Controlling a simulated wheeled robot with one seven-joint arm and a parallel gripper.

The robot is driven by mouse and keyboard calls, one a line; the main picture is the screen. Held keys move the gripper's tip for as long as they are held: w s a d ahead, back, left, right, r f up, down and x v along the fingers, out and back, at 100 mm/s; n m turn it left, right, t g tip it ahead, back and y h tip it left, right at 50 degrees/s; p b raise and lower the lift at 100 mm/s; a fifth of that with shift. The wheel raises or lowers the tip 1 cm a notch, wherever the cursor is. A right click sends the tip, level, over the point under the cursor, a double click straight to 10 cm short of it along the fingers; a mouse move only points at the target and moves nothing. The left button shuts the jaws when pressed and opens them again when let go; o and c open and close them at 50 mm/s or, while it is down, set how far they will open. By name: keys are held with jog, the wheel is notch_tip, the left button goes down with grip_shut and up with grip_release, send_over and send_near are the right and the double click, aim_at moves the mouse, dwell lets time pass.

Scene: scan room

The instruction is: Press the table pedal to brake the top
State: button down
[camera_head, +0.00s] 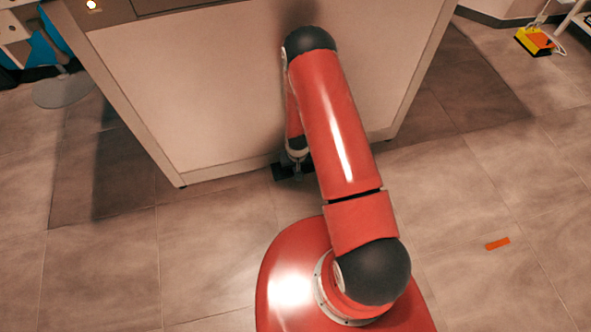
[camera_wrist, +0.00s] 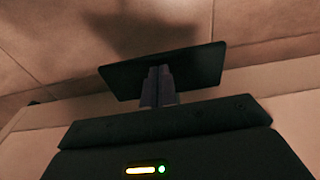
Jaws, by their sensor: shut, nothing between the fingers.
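A flat black plate, which looks like the table pedal (camera_head: 279,172), sits low at the foot of the pale table panel (camera_head: 215,85) in the head view. My gripper (camera_head: 298,175) reaches down to it and hides part of it. In the wrist view the pedal (camera_wrist: 203,65) is a tilted dark rectangle. My shut, empty gripper fingers (camera_wrist: 158,72) overlap its middle. I cannot tell whether the fingertips touch the plate or whether the plate is pressed down.
A yellow and red device (camera_head: 535,41) with a cable lies on the floor at the top right. A small orange strip (camera_head: 497,243) lies on the tiles at right. A grey round base (camera_head: 62,90) stands at left. The tiled floor (camera_head: 110,260) is otherwise largely clear.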

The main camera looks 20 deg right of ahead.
jog(key=shift+f+b, duration=1.75)
jog(key=shift+f, duration=0.1)
jog(key=shift+r, duration=0.2)
jog(key=s, duration=0.1)
jog(key=s+r+p, duration=0.1)
jog(key=s, duration=0.1)
notch_tip(320, 180, up, 8)
jog(key=p, duration=0.1)
jog(key=shift+s+f, duration=0.15)
jog(key=shift+s, duration=0.3)
